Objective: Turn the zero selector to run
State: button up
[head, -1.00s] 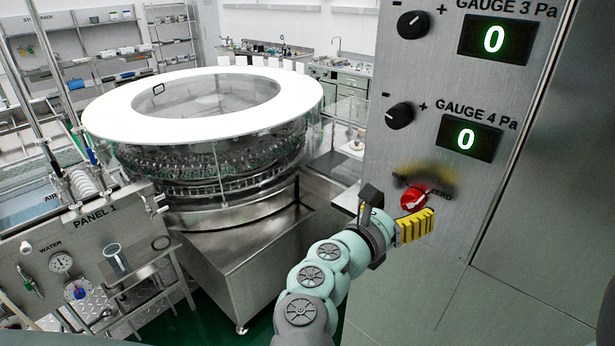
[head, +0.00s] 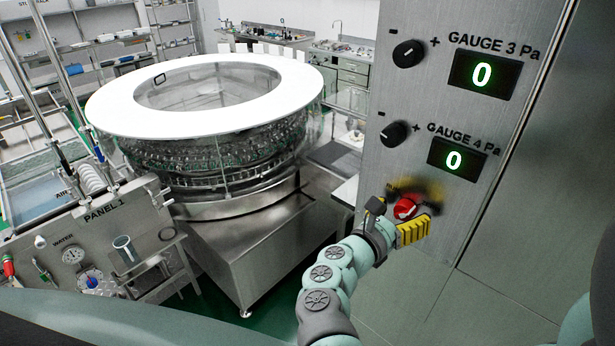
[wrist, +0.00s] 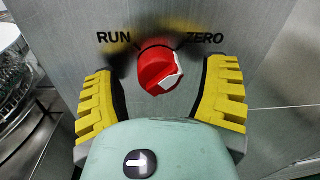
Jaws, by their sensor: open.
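The zero selector is a red knob (wrist: 160,70) on the steel panel; it also shows in the head view (head: 405,207), partly behind my gripper. In the wrist view the word RUN (wrist: 114,37) is at its upper left and ZERO (wrist: 205,38) at its upper right. The knob's white-edged face is turned to its right side. My gripper (wrist: 160,88) is open, with one yellow finger on each side of the knob. Gaps show between the fingers and the knob. Dark smudges cover part of the panel behind the fingertips.
Above the selector are the GAUGE 4 knob (head: 395,133) and GAUGE 3 knob (head: 408,54), beside displays reading 0. The round washer (head: 215,130) stands left of my arm. PANEL 1 (head: 100,240) is at lower left. Open floor lies below the gauge panel.

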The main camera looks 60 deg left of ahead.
jog(key=c, duration=1.3)
jog(key=shift+o, duration=0.2)
